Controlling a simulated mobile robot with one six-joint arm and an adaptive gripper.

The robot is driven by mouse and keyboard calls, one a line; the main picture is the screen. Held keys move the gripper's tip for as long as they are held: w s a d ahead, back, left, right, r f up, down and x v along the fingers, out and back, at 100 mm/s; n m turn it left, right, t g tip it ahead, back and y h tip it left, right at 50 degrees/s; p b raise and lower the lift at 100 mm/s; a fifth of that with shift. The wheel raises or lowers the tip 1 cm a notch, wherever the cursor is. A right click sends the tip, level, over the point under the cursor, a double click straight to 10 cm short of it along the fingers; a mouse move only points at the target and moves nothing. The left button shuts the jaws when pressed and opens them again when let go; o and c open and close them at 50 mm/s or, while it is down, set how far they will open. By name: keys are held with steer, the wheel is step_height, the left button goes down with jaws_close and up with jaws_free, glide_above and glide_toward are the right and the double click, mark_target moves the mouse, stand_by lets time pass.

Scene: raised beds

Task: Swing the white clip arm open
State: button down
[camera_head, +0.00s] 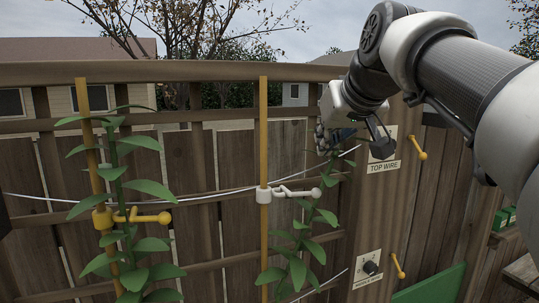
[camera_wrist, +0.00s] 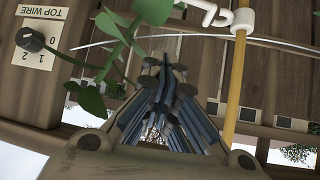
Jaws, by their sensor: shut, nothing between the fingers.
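The white clip (camera_head: 263,195) sits on a thin yellow stake (camera_head: 263,130) at mid-height. Its white arm (camera_head: 300,192) reaches right from the collar to a rounded end, across a leafy plant (camera_head: 297,268). In the wrist view the clip (camera_wrist: 244,20) and part of its arm (camera_wrist: 203,8) show at the top edge, upside down. My gripper (camera_head: 325,142) is above and slightly right of the arm's end, apart from it. In the wrist view its fingers (camera_wrist: 166,72) are together and empty.
A yellow clip (camera_head: 102,218) holds to a left stake beside another plant. A wire (camera_head: 215,195) runs along the fence. A TOP WIRE panel (camera_head: 383,166) and a lower dial panel (camera_head: 367,268) are on the right, with yellow handles (camera_head: 418,142). Leaves hang close to my gripper.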

steer(key=shift+f, duration=0.1)
steer(key=p+x, duration=0.1)
steer(key=x, duration=0.9)
steer(key=s, duration=0.1)
steer(key=s+f, duration=0.2)
steer(key=shift+s+d+b, duration=0.2)
steer(key=shift+s+b, duration=0.1)
steer(key=shift+s, duration=0.1)
steer(key=shift+w+f, duration=0.1)
steer(key=shift+w, duration=0.1)
steer(key=shift+s, duration=0.15)
